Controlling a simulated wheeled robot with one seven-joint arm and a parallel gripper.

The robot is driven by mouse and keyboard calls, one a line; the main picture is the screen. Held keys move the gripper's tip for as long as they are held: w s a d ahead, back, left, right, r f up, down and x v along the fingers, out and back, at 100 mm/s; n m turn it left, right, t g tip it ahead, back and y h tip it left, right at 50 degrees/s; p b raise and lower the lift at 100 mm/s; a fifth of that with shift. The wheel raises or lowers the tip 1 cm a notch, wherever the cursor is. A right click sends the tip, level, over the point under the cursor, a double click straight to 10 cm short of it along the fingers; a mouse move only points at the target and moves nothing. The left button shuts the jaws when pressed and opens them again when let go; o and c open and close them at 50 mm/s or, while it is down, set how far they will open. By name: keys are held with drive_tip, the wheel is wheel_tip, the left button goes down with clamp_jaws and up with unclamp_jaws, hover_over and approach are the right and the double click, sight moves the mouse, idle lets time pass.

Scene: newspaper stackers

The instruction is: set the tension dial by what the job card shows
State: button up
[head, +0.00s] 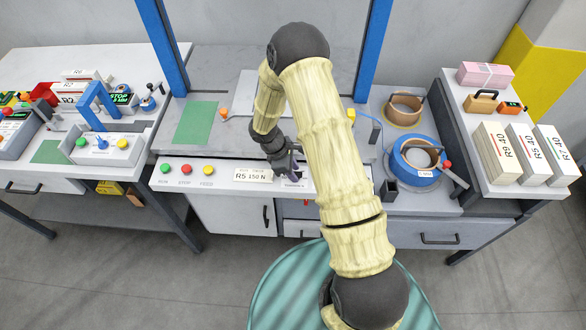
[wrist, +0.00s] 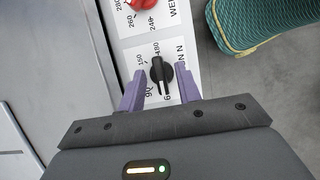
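The job card (head: 255,175) on the front panel of the middle bench reads R5 150 N. The black tension dial (wrist: 157,72) sits on a white plate in the wrist view, with printed numbers around it that include 90 and 180. The dial's narrow handle points roughly up in that view, towards the numbers near 180; its exact setting is hard to read. My gripper (wrist: 160,80) is open, its purple fingers on either side of the dial with gaps visible. In the head view my gripper (head: 290,171) is at the panel right of the card and hides the dial.
A red knob (wrist: 143,4) with its own scale is near the dial. Green, red and yellow buttons (head: 186,169) are left of the card. Blue uprights (head: 163,45) flank the bench. Paper stacks (head: 497,153) stand on the right table; the left bench (head: 65,151) holds another machine.

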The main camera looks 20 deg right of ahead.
clamp_jaws()
